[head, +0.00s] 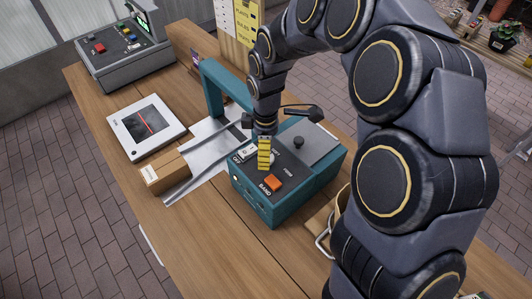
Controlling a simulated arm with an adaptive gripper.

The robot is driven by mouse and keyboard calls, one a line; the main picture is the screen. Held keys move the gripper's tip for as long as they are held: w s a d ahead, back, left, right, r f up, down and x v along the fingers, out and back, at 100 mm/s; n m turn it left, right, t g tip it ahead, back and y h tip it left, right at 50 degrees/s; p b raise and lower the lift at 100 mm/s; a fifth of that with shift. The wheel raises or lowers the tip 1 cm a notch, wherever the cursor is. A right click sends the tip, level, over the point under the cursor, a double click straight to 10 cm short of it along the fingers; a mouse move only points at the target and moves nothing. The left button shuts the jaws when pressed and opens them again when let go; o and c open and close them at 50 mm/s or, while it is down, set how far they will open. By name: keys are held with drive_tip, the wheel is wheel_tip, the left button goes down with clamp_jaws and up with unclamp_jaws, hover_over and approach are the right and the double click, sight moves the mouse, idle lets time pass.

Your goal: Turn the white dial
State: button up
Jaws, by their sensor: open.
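The teal machine (290,209) stands on the wooden counter, with a dark sloped panel on its near side. I cannot tell whether the fingers touch the dial.
A cardboard box (163,172) and a scanner plate (146,127) lie left. A teal arch (212,90) rises behind. Counter (187,234) is clear in front.

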drive_tip(key=shift+f, duration=1.55)
drive_tip(key=c, duration=1.2)
drive_tip(key=shift+o, duration=0.2)
drive_tip(key=m, duration=0.6)
drive_tip(key=shift+m, duration=0.4)
drive_tip(key=m, duration=0.3)
drive_tip(key=shift+m, duration=2)
drive_tip(key=shift+s, duration=0.1)
drive_tip(key=o, duration=1.2)
drive_tip(key=shift+c, duration=0.2)
